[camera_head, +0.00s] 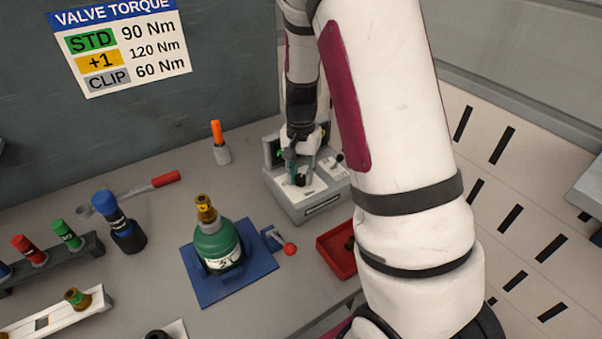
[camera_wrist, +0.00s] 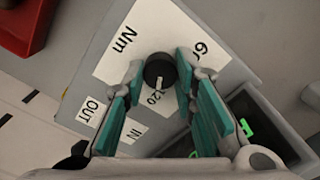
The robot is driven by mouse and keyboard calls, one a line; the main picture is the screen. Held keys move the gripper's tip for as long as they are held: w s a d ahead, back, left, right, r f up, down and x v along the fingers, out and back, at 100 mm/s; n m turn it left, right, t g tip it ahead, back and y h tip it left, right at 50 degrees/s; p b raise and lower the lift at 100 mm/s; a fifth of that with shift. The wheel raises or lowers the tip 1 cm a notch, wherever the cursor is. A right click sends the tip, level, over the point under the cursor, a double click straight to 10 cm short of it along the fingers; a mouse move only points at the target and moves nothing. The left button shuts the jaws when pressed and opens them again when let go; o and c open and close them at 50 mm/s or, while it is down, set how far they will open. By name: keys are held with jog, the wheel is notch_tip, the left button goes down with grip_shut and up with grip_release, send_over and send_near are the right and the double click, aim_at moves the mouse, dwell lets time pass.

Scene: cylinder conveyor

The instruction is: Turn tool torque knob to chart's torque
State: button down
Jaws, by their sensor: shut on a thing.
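The torque tool (camera_head: 318,205) is a grey box with a white top at the back of the bench. Its black torque knob (camera_wrist: 160,69) shows in the wrist view, with a white pointer mark toward the "120" label; "60" and "Nm" are printed nearby. My gripper (camera_wrist: 160,66) is shut on the knob, one teal-padded finger on each side; in the head view my gripper (camera_head: 302,167) hides the knob. The torque chart (camera_head: 120,45) on the wall reads STD green 90 Nm, +1 yellow 120 Nm, CLIP grey 60 Nm. A green cylinder (camera_head: 217,243) has a brass valve with a yellow mark.
The cylinder stands on a blue base (camera_head: 210,290) with a red-knobbed lever (camera_head: 289,249). A red tray (camera_head: 336,246) lies right of it.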

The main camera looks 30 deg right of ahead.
aim_at(300, 177)
dwell(0.3)
jog(key=c, duration=1.3)
grip_release()
notch_tip(300, 177, up, 12)
jog(key=s+a+r+n+t, duration=0.3)
jog(key=s+a+r+n, duration=0.2)
jog(key=s+a+r, duration=0.4)
jog(key=s+a+r+n+t, duration=0.2)
jog(key=s+a+r+n, duration=0.2)
jog(key=s, duration=0.8)
jog(key=shift+r+n+t, duration=0.2)
jog(key=shift+n+t, duration=0.1)
jog(key=shift+n, duration=0.5)
